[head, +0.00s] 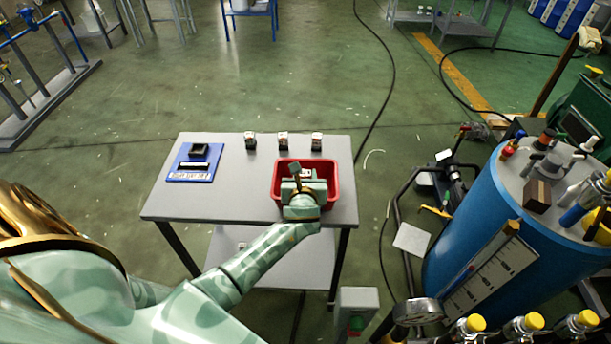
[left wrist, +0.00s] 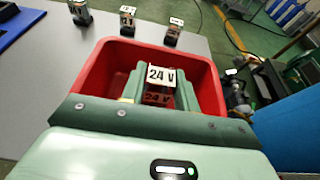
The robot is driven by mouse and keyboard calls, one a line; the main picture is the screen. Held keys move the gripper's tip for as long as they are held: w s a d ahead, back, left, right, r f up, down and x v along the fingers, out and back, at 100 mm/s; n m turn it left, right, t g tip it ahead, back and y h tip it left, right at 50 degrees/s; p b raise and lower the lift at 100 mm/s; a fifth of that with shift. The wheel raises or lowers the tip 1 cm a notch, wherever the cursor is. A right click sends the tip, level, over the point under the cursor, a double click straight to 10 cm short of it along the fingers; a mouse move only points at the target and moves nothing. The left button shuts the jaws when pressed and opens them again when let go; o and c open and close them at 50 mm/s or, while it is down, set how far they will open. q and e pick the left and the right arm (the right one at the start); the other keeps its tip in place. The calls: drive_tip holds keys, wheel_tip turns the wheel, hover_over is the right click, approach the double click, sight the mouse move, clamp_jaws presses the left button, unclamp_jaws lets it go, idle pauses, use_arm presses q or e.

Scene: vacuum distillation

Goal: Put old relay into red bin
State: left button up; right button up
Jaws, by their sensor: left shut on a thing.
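The red bin (head: 332,196) stands on the right part of the small grey table. In the left wrist view its red walls (left wrist: 92,78) surround the fingers. My left gripper (head: 305,183) is over the bin, with its fingers at or inside the opening. It is shut on a relay (left wrist: 161,76) with a white "24 V" label; a second, shaded "24 V" mark shows on its near face. Whether the relay touches the bin floor is hidden. I cannot tell its age from its look. My right gripper is not in view.
Three similar relays (head: 283,141) stand in a row along the table's back edge. A blue tray (head: 180,176) with a dark device is at the table's left. The table middle (head: 235,190) is clear. A large blue tank (head: 470,230) stands to the right.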

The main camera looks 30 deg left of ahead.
use_arm(q)
drive_tip(key=shift+f, duration=0.55)
drive_tip(key=o, duration=1)
drive_tip(key=shift+r, duration=0.1)
drive_tip(key=shift+r, duration=0.3)
drive_tip(key=r+p+v, duration=0.1)
drive_tip(key=p+v, duration=0.3)
drive_tip(key=v, duration=0.7)
drive_tip(key=s+d+f+n+g+h, duration=0.1)
drive_tip(key=s+f+n+g+h, duration=0.15)
drive_tip(key=s+f, duration=0.45)
drive_tip(key=s+d+f+n+g+h, duration=0.15)
drive_tip(key=s+f+n, duration=0.25)
drive_tip(key=f, duration=0.6)
drive_tip(key=s+d+f+n+g+h, duration=0.1)
drive_tip(key=s+f+n+g, duration=0.1)
drive_tip(key=s+f+n, duration=0.35)
drive_tip(key=s+f+n+g, duration=0.1)
drive_tip(key=s+f+n, duration=0.3)
drive_tip(key=s, duration=0.5)
drive_tip(key=s+f+n+g+h, duration=0.1)
drive_tip(key=s+f+n+g, duration=0.1)
drive_tip(key=s+f+n, duration=0.3)
drive_tip(key=s+a+f+n+g+h, duration=0.1)
drive_tip(key=s+f+n, duration=0.3)
drive_tip(key=s, duration=0.9)
drive_tip(key=shift+f+n+g, duration=0.2)
drive_tip(key=shift+n+g, duration=0.4)
drive_tip(key=shift+g, duration=0.1)
